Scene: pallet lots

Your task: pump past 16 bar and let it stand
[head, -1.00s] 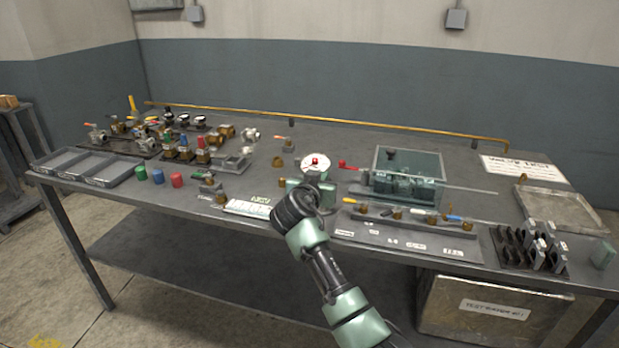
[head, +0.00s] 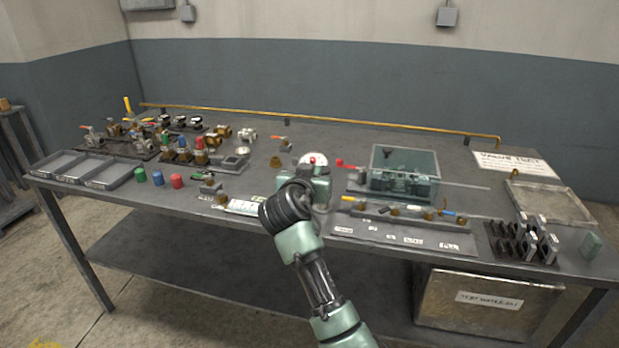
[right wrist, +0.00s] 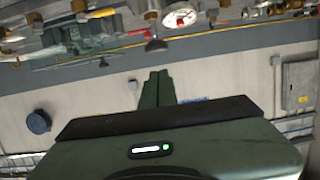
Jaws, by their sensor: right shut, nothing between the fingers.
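The round white gauge (head: 313,158), with a red knob on it, stands on a green body (head: 319,188) near the middle of the bench. It also shows at the top of the right wrist view (right wrist: 180,17); its needle is too small to read. A clear-walled box (head: 404,172) with green parts stands right of it, with a red-ended lever (head: 347,163) at its left. My right gripper (right wrist: 157,74) is shut and empty, apart from the gauge. In the head view my wrist hides its fingers and part of the green body. My left gripper is not in view.
Valves crowd the bench's back left. Grey trays (head: 85,170) and green, blue and red cylinders (head: 158,177) stand at front left. A labelled tool strip (head: 402,236) and black rack (head: 520,243) lie to the right. A brass pipe (head: 320,120) runs along the back.

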